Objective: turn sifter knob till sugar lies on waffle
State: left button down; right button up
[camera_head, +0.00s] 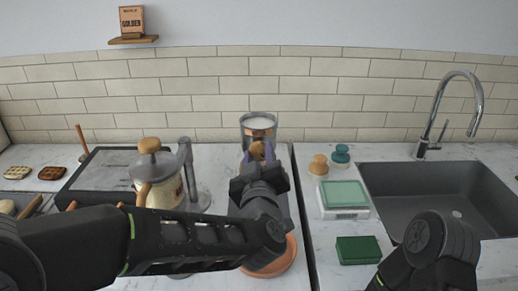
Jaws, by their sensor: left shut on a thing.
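The sifter (258,121) is a metal cup with white sugar in its top, standing upright near the back wall. Its round wooden knob (257,150) faces me. My left gripper (257,157) is shut on this knob, with a finger on each side. A terracotta plate (271,269) shows below my left wrist, mostly hidden by my arm. I cannot see a waffle or sugar on the visible part of it.
A lidded jar (163,192) and a metal post (188,170) stand left of my left gripper. The sink (400,180) lies further right.

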pick_arm(q)
jog(key=m+p, duration=0.2)
jog(key=m, duration=0.2)
jog(key=shift+m+p, duration=0.5)
jog(key=shift+m, duration=0.4)
jog(key=shift+f, duration=0.1)
jog(key=c, duration=0.9)
grip_release()
jog(key=s+b, duration=0.1)
jog(key=s, duration=0.6)
jog(key=shift+s, duration=0.4)
